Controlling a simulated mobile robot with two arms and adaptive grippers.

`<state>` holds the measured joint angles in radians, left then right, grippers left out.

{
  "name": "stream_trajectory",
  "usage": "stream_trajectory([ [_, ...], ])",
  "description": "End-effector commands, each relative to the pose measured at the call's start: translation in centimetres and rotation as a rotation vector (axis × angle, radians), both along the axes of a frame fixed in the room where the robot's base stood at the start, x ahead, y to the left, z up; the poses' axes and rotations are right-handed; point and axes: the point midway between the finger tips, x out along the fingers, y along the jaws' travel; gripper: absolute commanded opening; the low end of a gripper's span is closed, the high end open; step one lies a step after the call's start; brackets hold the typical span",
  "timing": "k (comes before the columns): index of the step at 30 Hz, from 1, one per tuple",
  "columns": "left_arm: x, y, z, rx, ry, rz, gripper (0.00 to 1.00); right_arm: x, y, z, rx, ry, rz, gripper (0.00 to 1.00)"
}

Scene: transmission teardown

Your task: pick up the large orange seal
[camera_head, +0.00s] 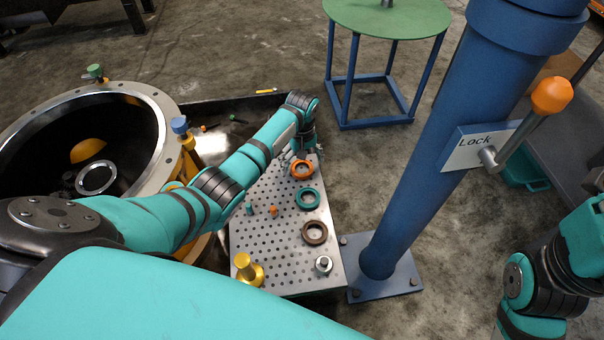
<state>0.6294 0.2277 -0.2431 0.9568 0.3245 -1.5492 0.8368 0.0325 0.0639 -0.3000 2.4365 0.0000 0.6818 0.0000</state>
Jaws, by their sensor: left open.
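The large orange seal (302,169) is a ring lying on the far part of the perforated metal plate (250,236). My left gripper (290,160) is open at the end of the teal arm, just above and left of the orange seal. Its fingers are small and partly hidden, and I cannot tell whether they touch the ring. A teal ring (308,199) and a brown ring (315,232) lie nearer on the same plate. My right arm is at the right edge, and its gripper is out of view.
A blue column with a "Lock" sign (480,143) and orange-tipped lever (551,95) stands right of the plate. A large open housing (150,103) is at left. A yellow part (247,270) and a metal nut (323,264) stand on the plate's near end. A green-topped stand (388,16) is behind.

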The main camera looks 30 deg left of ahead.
Motion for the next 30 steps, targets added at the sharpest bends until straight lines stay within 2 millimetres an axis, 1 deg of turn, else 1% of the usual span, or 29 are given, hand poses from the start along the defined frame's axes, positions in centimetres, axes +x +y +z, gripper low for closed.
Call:
stream_trajectory([
  [1,0.0,0.0,-1.3,0.000,0.000,0.000,0.93,-0.2,0.0,-0.2,0.000,-0.023,0.000,0.40],
  [3,0.0,0.0,-1.9,0.000,0.000,0.001,0.93,-0.3,0.1,0.2,-0.002,-0.039,-0.002,0.40],
  [6,0.0,0.0,-2.2,0.000,-0.001,0.001,0.93,-0.4,0.1,0.6,-0.003,-0.051,-0.002,0.40],
  [13,0.0,0.0,-2.1,0.000,-0.001,0.001,0.93,-0.4,0.1,0.8,-0.004,-0.051,-0.002,0.40],
  [14,0.0,0.0,-2.1,0.000,-0.001,0.001,0.91,-0.4,0.1,0.8,-0.004,-0.051,-0.002,0.40],
  [27,0.0,0.0,-2.1,0.001,-0.001,0.001,0.33,-0.4,0.2,0.8,-0.004,-0.052,-0.002,0.40],
  [28,0.0,0.0,-2.1,0.000,-0.001,0.001,0.32,-0.4,0.2,0.8,-0.004,-0.052,-0.002,0.40],
  [30,0.0,0.0,-2.1,0.001,-0.001,0.001,0.32,-0.4,0.2,0.8,-0.004,-0.052,-0.002,0.40],
])
